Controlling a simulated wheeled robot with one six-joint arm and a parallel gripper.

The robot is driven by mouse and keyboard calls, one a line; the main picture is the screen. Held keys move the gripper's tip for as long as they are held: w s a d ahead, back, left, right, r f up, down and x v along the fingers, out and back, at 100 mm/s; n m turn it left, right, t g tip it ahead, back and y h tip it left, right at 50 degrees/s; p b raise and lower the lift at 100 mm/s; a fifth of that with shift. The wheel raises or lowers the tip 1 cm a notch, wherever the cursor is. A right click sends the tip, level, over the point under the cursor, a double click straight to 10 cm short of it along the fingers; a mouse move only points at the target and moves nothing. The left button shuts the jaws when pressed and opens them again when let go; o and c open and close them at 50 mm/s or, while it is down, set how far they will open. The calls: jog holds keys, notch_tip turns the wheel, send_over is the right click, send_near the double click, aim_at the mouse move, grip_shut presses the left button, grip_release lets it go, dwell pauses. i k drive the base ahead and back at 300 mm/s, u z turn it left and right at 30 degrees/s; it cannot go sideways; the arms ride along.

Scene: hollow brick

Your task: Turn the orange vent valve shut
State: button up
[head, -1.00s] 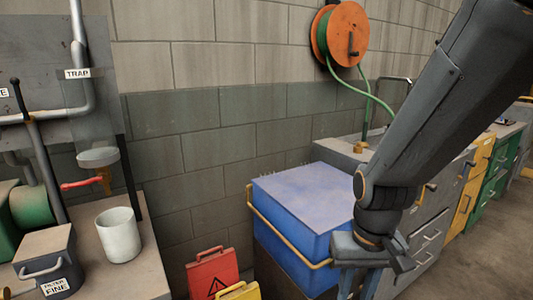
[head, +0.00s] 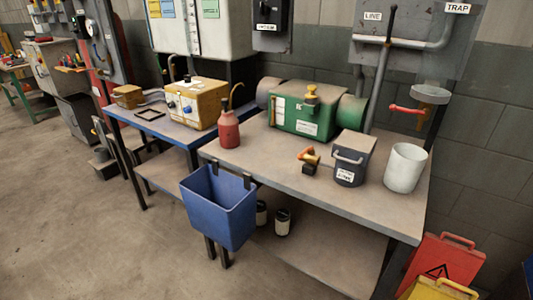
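I cannot pick out a valve marked as the vent. A small orange and black piece (head: 307,156) lies on the front bench, left of the dark filter box; it is too small to tell what it is. A red-orange lever (head: 405,109) sticks out to the left from below the clear trap bowl (head: 430,95), at the right. My gripper is not in view now.
The front bench (head: 350,200) also holds a red bottle (head: 229,129), a dark filter box (head: 350,157) and a white cup (head: 405,167). A blue bin (head: 218,205) hangs off its front. Red (head: 446,264) and yellow signs stand at lower right.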

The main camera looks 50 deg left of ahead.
aim_at(306, 151)
jog(key=u, duration=1.85)
jog(key=i, duration=0.35)
